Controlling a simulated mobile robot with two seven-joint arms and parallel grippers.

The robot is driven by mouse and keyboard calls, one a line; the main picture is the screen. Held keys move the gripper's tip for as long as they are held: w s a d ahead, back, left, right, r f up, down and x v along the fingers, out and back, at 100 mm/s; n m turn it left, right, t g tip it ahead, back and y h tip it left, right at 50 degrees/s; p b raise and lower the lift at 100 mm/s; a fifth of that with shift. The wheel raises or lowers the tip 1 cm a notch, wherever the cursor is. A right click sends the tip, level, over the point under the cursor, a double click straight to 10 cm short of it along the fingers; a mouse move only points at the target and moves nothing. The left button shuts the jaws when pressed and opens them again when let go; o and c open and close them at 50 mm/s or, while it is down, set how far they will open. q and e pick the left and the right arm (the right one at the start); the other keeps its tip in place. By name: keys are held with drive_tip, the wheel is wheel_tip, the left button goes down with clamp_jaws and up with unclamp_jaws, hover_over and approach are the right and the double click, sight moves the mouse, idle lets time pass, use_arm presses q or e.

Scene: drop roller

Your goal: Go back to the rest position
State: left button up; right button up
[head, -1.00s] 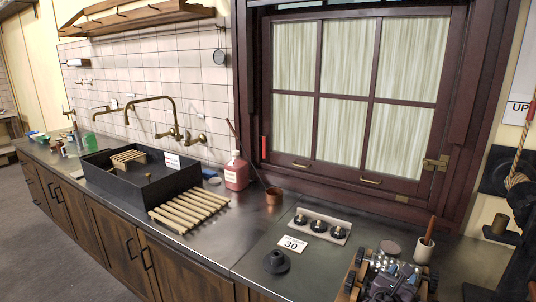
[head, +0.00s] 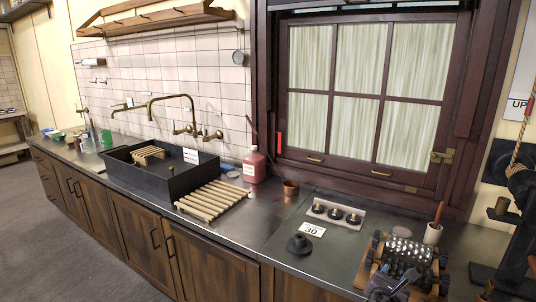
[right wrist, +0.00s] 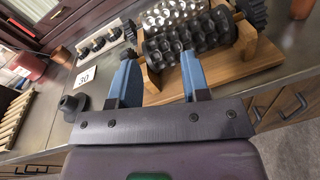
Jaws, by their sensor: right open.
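My right gripper (right wrist: 158,80) is open and empty in the right wrist view, its two blue fingers apart. They point toward the drop roller (right wrist: 190,42), a pair of dark and silver studded rollers on a wooden base. I cannot tell the exact gap between fingers and roller. In the head view the drop roller (head: 404,258) stands at the lower right of the counter, and my right gripper (head: 385,286) shows just in front of it at the bottom edge. My left gripper is not in view.
A black funnel-like piece (head: 299,245), a "30" card (head: 312,230) and a tray of black knobs (head: 336,215) lie left of the roller. A mortar-like cup (head: 432,234) stands behind it. The black sink (head: 150,178) and slatted rack (head: 212,201) are farther left.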

drive_tip(key=w+a+m+y, duration=0.2)
drive_tip(key=a+m+y, duration=0.2)
drive_tip(key=a+y, duration=0.5)
drive_tip(key=s+a+f+m+y, duration=0.2)
drive_tip(key=s+a+m+y, duration=0.3)
drive_tip(key=s+a+m, duration=0.4)
drive_tip(key=s+d+f+m+h, duration=0.1)
drive_tip(key=s+d+f+m, duration=0.3)
drive_tip(key=s, duration=0.4)
drive_tip(key=s+d+f+m+g+h+b, duration=0.1)
drive_tip(key=s+d+f+m, duration=0.2)
drive_tip(key=s, duration=0.5)
drive_tip(key=s+d+f+m+g+h+b, duration=0.1)
drive_tip(key=s+d+f+m, duration=0.3)
drive_tip(key=s, duration=0.4)
wheel_tip(320, 180, down, 2)
drive_tip(key=shift+s+d+f+m+h, duration=0.1)
drive_tip(key=shift+s+d+m+h, duration=0.25)
drive_tip(key=shift+d+h, duration=0.25)
drive_tip(key=shift+d, duration=0.1)
